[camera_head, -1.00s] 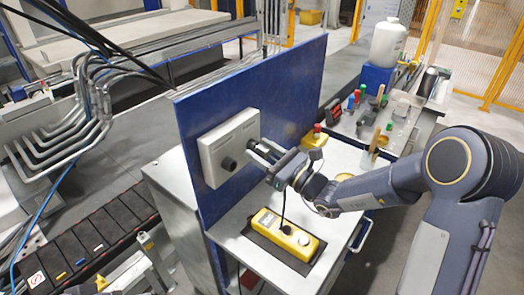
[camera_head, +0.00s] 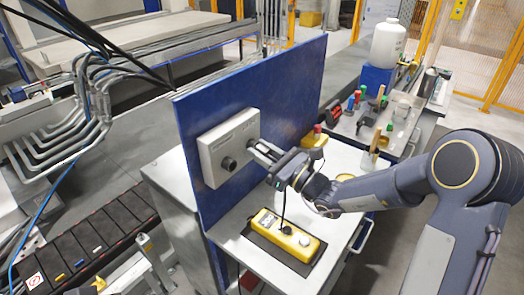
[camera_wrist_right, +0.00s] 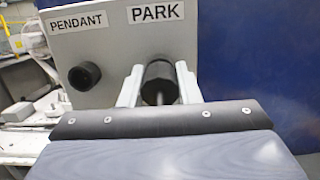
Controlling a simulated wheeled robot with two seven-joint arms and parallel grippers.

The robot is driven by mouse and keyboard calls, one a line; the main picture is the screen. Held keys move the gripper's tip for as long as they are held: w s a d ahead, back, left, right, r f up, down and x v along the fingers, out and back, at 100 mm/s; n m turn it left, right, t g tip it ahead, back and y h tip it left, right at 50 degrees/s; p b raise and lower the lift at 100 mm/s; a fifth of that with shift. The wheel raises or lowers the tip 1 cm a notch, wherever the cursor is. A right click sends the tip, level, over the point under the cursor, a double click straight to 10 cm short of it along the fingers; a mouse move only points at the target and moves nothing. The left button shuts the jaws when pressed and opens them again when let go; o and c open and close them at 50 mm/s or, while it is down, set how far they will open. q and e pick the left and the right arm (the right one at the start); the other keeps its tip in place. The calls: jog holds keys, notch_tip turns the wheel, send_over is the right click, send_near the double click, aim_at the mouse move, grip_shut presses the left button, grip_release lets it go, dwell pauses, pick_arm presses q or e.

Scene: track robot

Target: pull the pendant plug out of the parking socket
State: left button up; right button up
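A grey socket box (camera_head: 212,160) is fixed to an upright blue panel (camera_head: 300,90). In the right wrist view its face (camera_wrist_right: 110,55) has a PENDANT label over a black round socket (camera_wrist_right: 85,76) and a PARK label. The black plug (camera_wrist_right: 158,84) sits at the box under PARK. My right gripper (camera_wrist_right: 159,80) has one pale finger on each side of the plug; the tips appear to touch it. The same gripper (camera_head: 256,147) reaches the box from the right in the head view. A yellow pendant (camera_head: 284,235) with a dark cord lies below. My left gripper is out of view.
The pendant rests on a dark mat (camera_head: 262,243) on a light bench top (camera_head: 230,235). A yellow box with a red button (camera_head: 316,138) stands behind my right gripper. A side table with bottles and tools (camera_head: 375,120) stands beyond my right arm.

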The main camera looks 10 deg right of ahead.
aim_at(268, 153)
grip_shut()
jog(key=shift+s+d, duration=0.2)
dwell(0.5)
jog(key=shift+r+b+v, duration=0.15)
jog(key=shift+v, duration=0.8)
jog(key=shift+r+b+v, duration=0.15)
jog(key=shift+r+v, duration=0.05)
jog(key=shift+v, duration=0.75)
jog(key=shift+s, duration=0.1)
